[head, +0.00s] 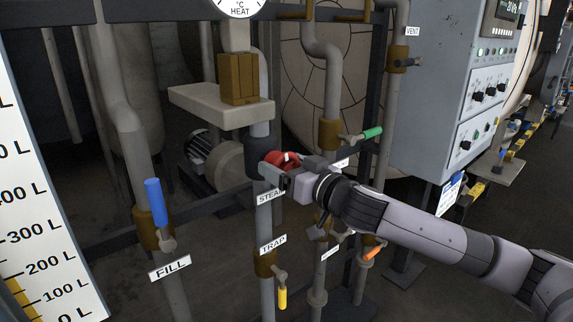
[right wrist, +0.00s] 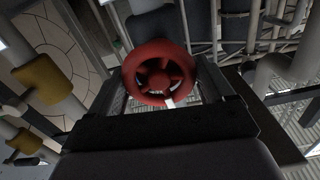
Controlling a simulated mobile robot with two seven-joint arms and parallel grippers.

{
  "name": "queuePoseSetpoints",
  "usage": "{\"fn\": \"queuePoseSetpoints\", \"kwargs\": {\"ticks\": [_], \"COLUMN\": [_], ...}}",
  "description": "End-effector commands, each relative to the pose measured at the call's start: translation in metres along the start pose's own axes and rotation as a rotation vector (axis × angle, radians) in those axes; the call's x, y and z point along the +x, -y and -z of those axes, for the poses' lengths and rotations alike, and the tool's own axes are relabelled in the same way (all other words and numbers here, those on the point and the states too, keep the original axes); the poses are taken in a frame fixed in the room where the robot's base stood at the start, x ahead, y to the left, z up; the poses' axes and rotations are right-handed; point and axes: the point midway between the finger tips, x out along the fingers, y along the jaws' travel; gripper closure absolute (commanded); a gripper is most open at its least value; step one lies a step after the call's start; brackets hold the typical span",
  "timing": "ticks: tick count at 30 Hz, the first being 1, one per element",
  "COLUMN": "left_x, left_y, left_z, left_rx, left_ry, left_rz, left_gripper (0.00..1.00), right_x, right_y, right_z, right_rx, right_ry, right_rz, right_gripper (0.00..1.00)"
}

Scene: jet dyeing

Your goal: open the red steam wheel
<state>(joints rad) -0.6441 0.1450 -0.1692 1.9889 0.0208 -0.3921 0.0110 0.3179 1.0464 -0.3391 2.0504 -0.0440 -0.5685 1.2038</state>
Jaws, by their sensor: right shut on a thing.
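The red steam wheel (head: 281,160) sits on a dark valve body (head: 260,157) on a vertical pipe, above the STEAM label (head: 270,197). My right gripper (head: 283,171) reaches it from the right and is shut on it, partly hiding it in the head view. In the right wrist view the red wheel (right wrist: 160,73) shows its spokes and hub, between the two dark fingers of my right gripper (right wrist: 162,100). My left gripper is in neither view.
Nearby are a green-handled valve (head: 371,133), a yellow-handled TRAP valve (head: 282,298), an orange handle (head: 375,251) and a blue FILL handle (head: 156,203). A grey control cabinet (head: 432,110) stands right. A level scale (head: 40,230) is at the left edge.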

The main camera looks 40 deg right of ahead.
Motion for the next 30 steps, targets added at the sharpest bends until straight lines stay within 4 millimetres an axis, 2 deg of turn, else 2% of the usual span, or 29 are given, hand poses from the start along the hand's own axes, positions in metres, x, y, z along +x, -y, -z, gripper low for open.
{"fn": "queuePoseSetpoints", "kwargs": {"ticks": [17, 30], "left_x": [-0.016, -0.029], "left_y": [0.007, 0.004], "left_z": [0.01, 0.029], "left_rx": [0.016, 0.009], "left_ry": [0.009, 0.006], "left_rz": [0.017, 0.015], "left_gripper": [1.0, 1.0], "right_x": [0.0, 0.0], "right_y": [0.003, 0.004], "right_z": [0.001, 0.0], "right_rx": [-0.526, -0.946], "right_ry": [0.002, 0.002], "right_rz": [0.0, 0.0], "right_gripper": [0.49, 0.49]}}
